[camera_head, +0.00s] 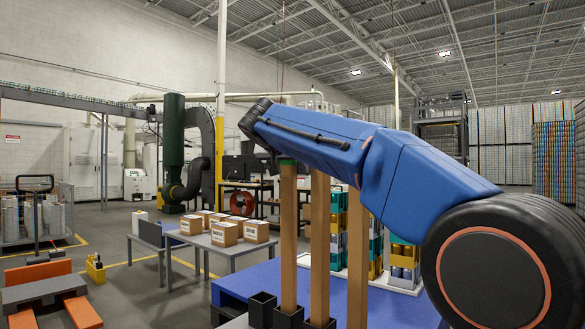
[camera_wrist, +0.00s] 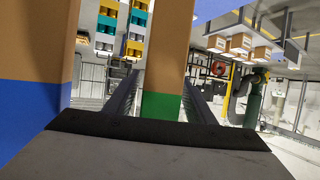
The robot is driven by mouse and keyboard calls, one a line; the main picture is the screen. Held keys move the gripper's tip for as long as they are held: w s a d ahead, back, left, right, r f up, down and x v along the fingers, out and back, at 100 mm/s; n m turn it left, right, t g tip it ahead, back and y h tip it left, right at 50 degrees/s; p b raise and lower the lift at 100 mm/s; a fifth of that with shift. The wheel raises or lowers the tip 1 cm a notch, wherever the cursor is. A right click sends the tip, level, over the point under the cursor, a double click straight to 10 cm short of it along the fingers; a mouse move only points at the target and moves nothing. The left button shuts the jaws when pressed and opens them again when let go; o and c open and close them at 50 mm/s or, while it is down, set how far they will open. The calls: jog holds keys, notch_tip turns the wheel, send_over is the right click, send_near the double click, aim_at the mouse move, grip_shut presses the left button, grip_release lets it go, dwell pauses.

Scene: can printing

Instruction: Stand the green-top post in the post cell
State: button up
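The green-top post (camera_head: 288,235) is a tall tan post, upright in the head view. Its foot appears to be inside a black square cell (camera_head: 290,318) near the bottom edge. In the wrist view, which is upside down, its green end (camera_wrist: 160,106) lies between the two dark fingers of my gripper (camera_wrist: 161,85). A narrow gap shows beside the left finger, so the gripper looks open around the post. My arm hides the gripper in the head view. A blue-top post (camera_wrist: 35,110) fills the left of the wrist view.
Two more tan posts, a middle one (camera_head: 319,245) and a right one (camera_head: 358,260), stand close by. Another black cell (camera_head: 262,310) at left looks empty. A blue platform (camera_head: 400,305) lies around. Cartons (camera_head: 224,233) stand on a grey table behind, left; colored crates (camera_head: 337,225) are behind the posts.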

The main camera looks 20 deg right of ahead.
jog(key=shift+s+a+r, duration=0.1)
jog(key=shift+r, duration=0.1)
jog(key=v, duration=1.1)
jog(key=shift+s+a, duration=0.15)
jog(key=shift+s, duration=0.15)
